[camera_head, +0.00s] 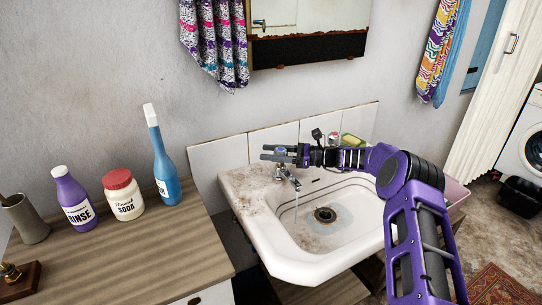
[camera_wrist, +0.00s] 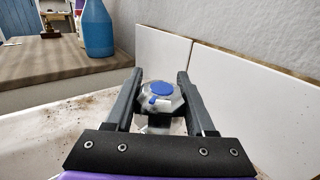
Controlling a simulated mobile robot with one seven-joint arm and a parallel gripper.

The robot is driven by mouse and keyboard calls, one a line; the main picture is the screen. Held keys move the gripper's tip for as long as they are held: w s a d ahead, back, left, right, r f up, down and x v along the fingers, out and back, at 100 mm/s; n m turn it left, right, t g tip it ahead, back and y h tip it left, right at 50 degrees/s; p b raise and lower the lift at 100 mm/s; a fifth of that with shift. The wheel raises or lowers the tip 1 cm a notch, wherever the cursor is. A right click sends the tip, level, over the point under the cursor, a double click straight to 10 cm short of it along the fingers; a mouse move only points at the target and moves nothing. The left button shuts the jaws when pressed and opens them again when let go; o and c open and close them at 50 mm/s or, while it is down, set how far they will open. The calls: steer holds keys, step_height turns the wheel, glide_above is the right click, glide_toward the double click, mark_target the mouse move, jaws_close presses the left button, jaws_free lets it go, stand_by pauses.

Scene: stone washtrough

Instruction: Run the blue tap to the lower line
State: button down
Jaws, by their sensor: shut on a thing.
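The blue tap stands at the back left of the white sink (camera_head: 290,262); its handle, with a round blue cap (camera_wrist: 156,88), sits between the fingers in the wrist view. My gripper (camera_head: 268,152) reaches in from the right and is shut on this handle; it also shows in the wrist view (camera_wrist: 160,82). The chrome spout (camera_head: 290,178) points down into the basin, and a thin stream of water (camera_head: 296,208) falls from it. A shallow pale bluish patch of water (camera_head: 343,217) lies around the dark drain (camera_head: 325,214).
A second tap top (camera_head: 333,138) and a green-yellow sponge (camera_head: 352,141) are behind my forearm. On the left counter (camera_head: 165,245) stand a blue bottle (camera_head: 164,165), a soda jar (camera_head: 123,196) and a purple rinse bottle (camera_head: 74,200). A tiled splashback (camera_head: 218,153) is close behind.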

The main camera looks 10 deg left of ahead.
stand_by(0.4)
steer(key=shift+c, duration=1.2)
jaws_free()
steer(key=shift+d, duration=0.1)
steer(key=d, duration=1.7)
steer(key=shift+s+p, duration=0.2)
steer(key=shift+p, duration=0.1)
steer(key=shift+d, duration=0.1)
